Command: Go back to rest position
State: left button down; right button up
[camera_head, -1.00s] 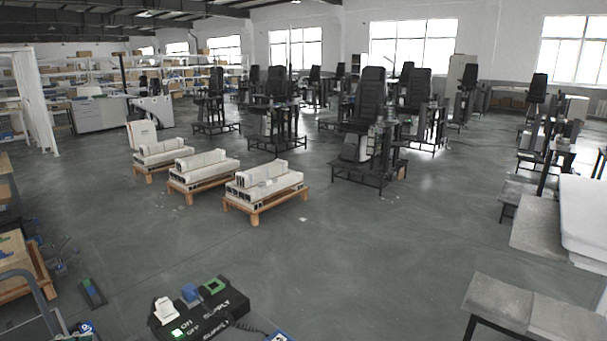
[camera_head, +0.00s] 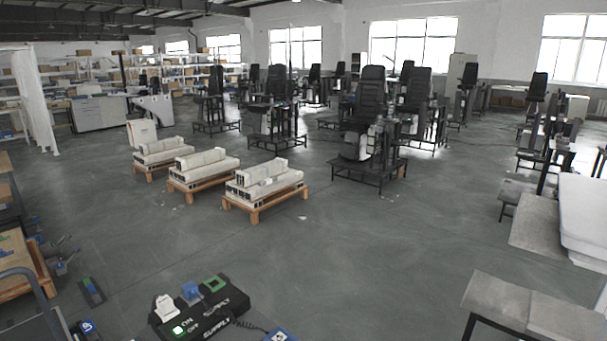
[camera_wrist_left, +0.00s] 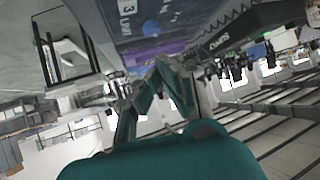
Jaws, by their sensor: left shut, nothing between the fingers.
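My left gripper (camera_wrist_left: 158,68) shows in the left wrist view as teal fingers that come together at their tips, shut with nothing between them. Its rounded teal body fills the bottom of that view. It is apart from the black supply box (camera_wrist_left: 240,38), which shows at the upper right there. Neither arm nor gripper shows in the head view. My right gripper is in no view.
In the head view the black supply box (camera_head: 205,307) with a lit green switch is close in front. Several pallets of pale blocks (camera_head: 264,187) stand on the floor ahead. A grey bench (camera_head: 535,305) is at the lower right. The middle floor is clear.

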pick_arm(q)
jog(key=s+n+g+y, duration=0.35)
jog(key=s+g, duration=0.45)
jog(key=s, duration=1.3)
notch_tip(320, 180, down, 32)
jog(key=s+m+b, duration=0.1)
jog(key=b, duration=0.5)
jog(key=s+a+f+g+b, duration=0.2)
jog(key=s+a+f+b, duration=0.1)
jog(key=s+f, duration=1.3)
notch_tip(320, 180, down, 4)
jog(key=shift+s+f+b, duration=0.1)
jog(key=shift+s+b, duration=0.2)
jog(key=shift+b, duration=0.2)
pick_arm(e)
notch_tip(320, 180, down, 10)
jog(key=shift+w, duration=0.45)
